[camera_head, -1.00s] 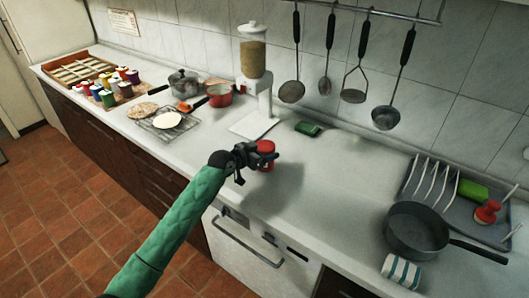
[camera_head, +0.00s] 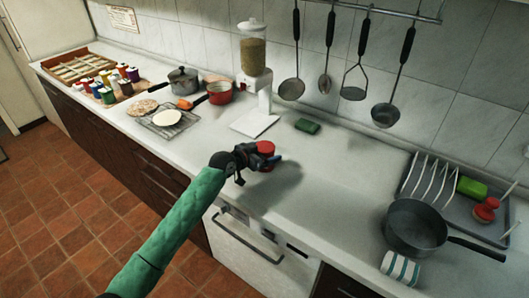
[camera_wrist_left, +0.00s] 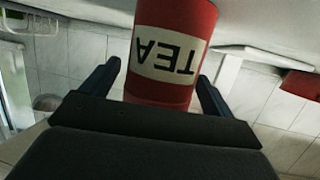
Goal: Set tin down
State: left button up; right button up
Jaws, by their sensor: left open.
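A red tin (camera_head: 266,147) appears to stand upright on the counter in the middle of the head view, partly hidden by my left gripper (camera_head: 268,159). In the left wrist view the tin (camera_wrist_left: 172,50) shows a cream label reading TEA, upside down in that picture. My left gripper (camera_wrist_left: 160,78) is open, with one dark finger on each side of the tin and small gaps visible beside it. The tin's base is cut off in the wrist view and hard to see in the head view. My right gripper is not in view.
A dispenser (camera_head: 253,60) stands behind the tin, with a green block (camera_head: 307,126) to its right. A grey pan (camera_head: 415,228), striped cup (camera_head: 400,268) and dish rack (camera_head: 470,205) are at right. A red pot (camera_head: 220,93) is at left. Counter right of the tin is clear.

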pick_arm(q)
jog(key=shift+r, duration=0.15)
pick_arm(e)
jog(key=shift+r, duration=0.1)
pick_arm(q)
jog(key=shift+s+a, duration=0.2)
jog(key=shift+a, duration=0.05)
jog(key=b+v, duration=0.2)
jog(key=v, duration=0.4)
jog(key=shift+b+v, duration=0.7)
jog(key=shift+v, duration=2)
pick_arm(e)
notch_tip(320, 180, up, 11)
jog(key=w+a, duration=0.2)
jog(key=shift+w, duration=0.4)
pick_arm(q)
jog(key=shift+r, duration=0.1)
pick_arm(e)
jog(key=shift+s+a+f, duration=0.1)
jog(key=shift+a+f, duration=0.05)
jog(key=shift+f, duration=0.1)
